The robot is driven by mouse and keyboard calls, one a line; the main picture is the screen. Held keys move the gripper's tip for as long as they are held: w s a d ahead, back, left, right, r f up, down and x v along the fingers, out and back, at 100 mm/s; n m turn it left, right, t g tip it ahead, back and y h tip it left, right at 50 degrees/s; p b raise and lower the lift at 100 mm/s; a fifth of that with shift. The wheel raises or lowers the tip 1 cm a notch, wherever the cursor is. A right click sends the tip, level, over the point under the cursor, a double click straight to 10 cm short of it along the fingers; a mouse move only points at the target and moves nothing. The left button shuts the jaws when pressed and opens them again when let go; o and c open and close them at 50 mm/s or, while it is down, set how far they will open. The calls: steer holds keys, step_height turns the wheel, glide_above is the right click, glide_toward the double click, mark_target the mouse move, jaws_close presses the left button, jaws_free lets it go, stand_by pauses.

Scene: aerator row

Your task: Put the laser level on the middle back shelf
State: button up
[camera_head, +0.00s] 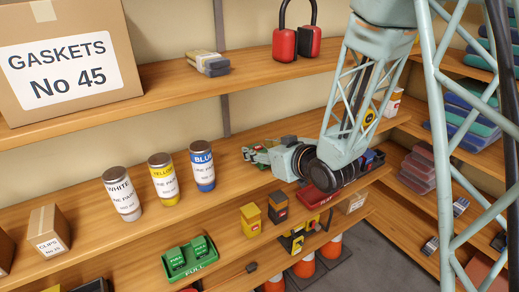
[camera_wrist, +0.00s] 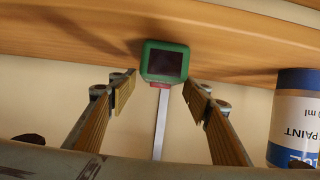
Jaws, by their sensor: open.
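A green-cased device with a dark window (camera_wrist: 165,61) shows in the wrist view, against a wooden shelf surface. It may be the laser level, but I cannot tell for sure. A red part and a pale strip adjoin it. My gripper (camera_wrist: 160,92) is open, with one finger on each side of the device and visible gaps to both. In the head view my gripper (camera_head: 257,153) is over the middle back shelf (camera_head: 230,180), right of the blue paint can (camera_head: 202,166). Its fingertips and anything between them are small and hard to make out there.
White (camera_head: 122,194) and yellow (camera_head: 161,178) paint cans stand left on the middle shelf. The blue can (camera_wrist: 295,115) is close at right in the wrist view. Red padlocks (camera_head: 297,43) and a gasket box (camera_head: 70,60) occupy the shelf above. A green tray (camera_head: 190,260) sits below.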

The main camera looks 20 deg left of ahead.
steer(key=shift+r, duration=0.2)
steer(key=b+v, duration=0.1)
steer(key=v, duration=1.1)
stand_by(0.3)
stand_by(0.7)
